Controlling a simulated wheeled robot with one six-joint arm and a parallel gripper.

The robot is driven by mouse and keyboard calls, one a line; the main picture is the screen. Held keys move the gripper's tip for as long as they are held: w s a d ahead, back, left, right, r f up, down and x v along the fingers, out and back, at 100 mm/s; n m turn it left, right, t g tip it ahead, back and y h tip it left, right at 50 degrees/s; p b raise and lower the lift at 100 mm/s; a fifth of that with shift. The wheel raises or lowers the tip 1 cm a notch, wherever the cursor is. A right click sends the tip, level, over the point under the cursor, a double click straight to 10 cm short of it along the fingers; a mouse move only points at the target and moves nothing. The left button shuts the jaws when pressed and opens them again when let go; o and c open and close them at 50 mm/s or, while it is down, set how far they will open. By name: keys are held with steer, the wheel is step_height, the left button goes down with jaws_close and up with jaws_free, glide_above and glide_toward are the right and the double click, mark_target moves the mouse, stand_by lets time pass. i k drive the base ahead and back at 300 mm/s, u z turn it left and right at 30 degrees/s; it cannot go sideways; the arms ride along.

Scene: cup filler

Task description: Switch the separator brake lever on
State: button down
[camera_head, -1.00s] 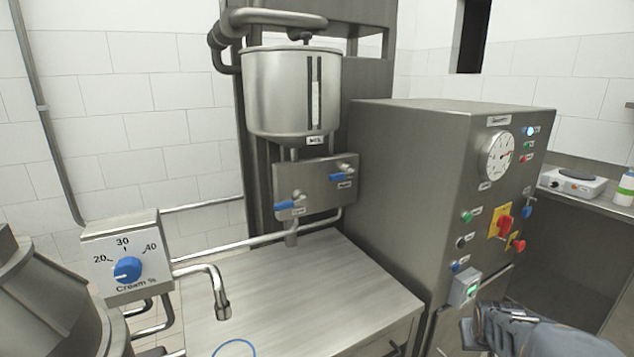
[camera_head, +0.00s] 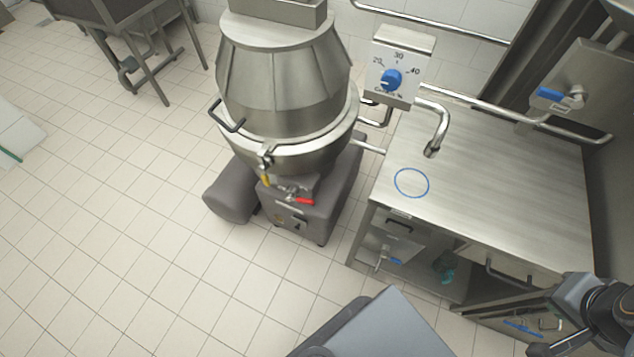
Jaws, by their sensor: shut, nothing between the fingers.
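The separator (camera_head: 285,90) is a large steel machine with a conical top and rounded bowl, on a grey base on the floor left of the steel table. Low on its front is a red-handled lever (camera_head: 304,201), and to its upper left a small yellow-handled lever (camera_head: 265,180). A black handle (camera_head: 226,116) sticks out at the bowl's left side. No label shows which one is the brake lever. My gripper (camera_head: 540,347) is shut and empty at the lower right, in front of the table and well away from the separator; the picture's edge partly cuts it off.
The steel table (camera_head: 480,190) has a blue ring mark, a tap (camera_head: 437,130) and shelves below. A cream dial box (camera_head: 400,70) stands between separator and table. Tiled floor (camera_head: 110,230) is free left and in front of the separator. A steel stand (camera_head: 125,45) is at upper left.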

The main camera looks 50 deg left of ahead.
mark_target(289, 197)
steer(key=u, duration=2.95)
steer(key=k, duration=0.65)
steer(key=u, duration=0.8)
steer(key=i, duration=1.25)
steer(key=z, duration=1.1)
steer(key=i, duration=0.35)
steer(key=z, duration=0.25)
